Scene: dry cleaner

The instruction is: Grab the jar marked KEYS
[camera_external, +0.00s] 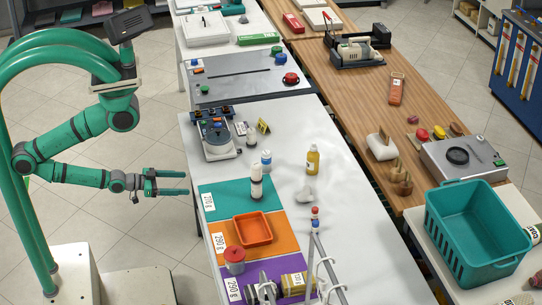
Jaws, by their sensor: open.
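No label reading KEYS is legible in this view. A small grey jar with a red lid (235,262) stands upright at the left edge of the white table, where the orange and purple areas meet. I cannot tell whether it is the KEYS jar. A white bottle with a dark cap (256,182) stands on the teal area, and a white and blue bottle (266,160) stands just behind it. My gripper (184,182) is open and empty. It is left of the white table, pointing right toward its edge, apart from all the containers.
An orange tray (236,240) lies behind the red-lidded jar. A yellow-brown box (293,284) and metal rails (325,268) stand to its right. An amber bottle (313,158) stands farther back. A teal basket (437,232) is at the right. The white table's right side (352,225) is clear.

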